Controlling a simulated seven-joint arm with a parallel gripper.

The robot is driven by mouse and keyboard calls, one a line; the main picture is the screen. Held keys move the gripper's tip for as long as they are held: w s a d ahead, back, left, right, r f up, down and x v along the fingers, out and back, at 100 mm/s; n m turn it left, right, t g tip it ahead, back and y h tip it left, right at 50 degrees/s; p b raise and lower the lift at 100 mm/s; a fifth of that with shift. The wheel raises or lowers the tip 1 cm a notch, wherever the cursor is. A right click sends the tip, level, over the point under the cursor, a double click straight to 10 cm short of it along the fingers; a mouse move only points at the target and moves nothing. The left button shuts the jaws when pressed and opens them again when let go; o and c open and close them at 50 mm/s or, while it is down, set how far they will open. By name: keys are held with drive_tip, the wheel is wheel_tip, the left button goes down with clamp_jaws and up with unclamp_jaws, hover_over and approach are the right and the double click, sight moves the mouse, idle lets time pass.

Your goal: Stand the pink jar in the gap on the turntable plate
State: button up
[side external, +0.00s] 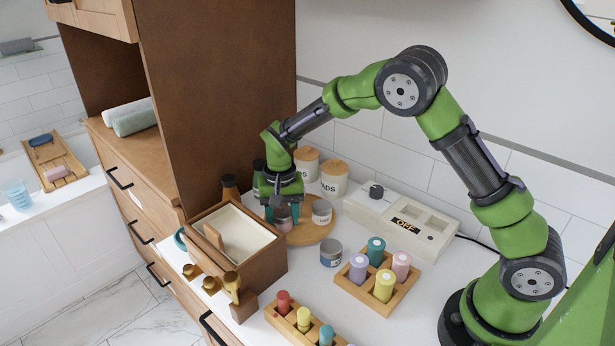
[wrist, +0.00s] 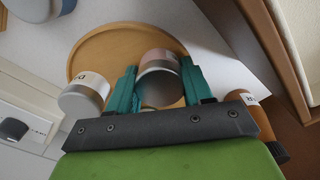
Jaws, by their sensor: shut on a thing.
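The pink jar (side external: 283,221) is between the teal fingers of my gripper (side external: 281,209), at the left part of the round wooden turntable plate (side external: 316,234). In the wrist view the jar (wrist: 157,86) sits between both fingers, over the plate (wrist: 95,48). My gripper (wrist: 158,68) is shut on it. I cannot tell whether the jar's base touches the plate. A white labelled jar (side external: 322,211) stands on the plate to the right of the pink jar; it also shows in the wrist view (wrist: 83,94). The gripper hides part of the plate's back left.
An open wooden box (side external: 265,262) stands close left of the plate. Dark-capped amber bottles (side external: 230,188) and wooden-lidded canisters (side external: 333,178) stand behind. A grey-blue jar (side external: 331,254) stands on the counter in front. A bottle rack (side external: 365,292) and a white device (side external: 412,226) are to the right.

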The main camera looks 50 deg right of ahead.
sight(282, 212)
drive_tip(key=shift+f, duration=0.25)
drive_tip(key=shift+f, duration=0.15)
drive_tip(key=o, duration=0.8)
drive_tip(key=shift+f, duration=0.1)
drive_tip(key=shift+c, duration=0.2)
drive_tip(key=o, duration=0.3)
drive_tip(key=shift+s+a+f, duration=0.1)
drive_tip(key=shift+s, duration=0.05)
wheel_tip(282, 212, up, 13)
drive_tip(key=s+d+r+n+t+y, duration=0.2)
drive_tip(key=s+r+t, duration=0.2)
drive_tip(key=s+r, duration=0.7)
drive_tip(key=s+t, duration=0.1)
drive_tip(key=s, duration=0.3)
drive_tip(key=s+f+n+t, duration=0.1)
drive_tip(key=s, duration=0.3)
drive_tip(key=s+t, duration=0.1)
drive_tip(key=s, duration=0.3)
drive_tip(key=shift+d+f+n, duration=0.1)
drive_tip(key=shift+f+n, duration=0.15)
drive_tip(key=shift+n, duration=0.05)
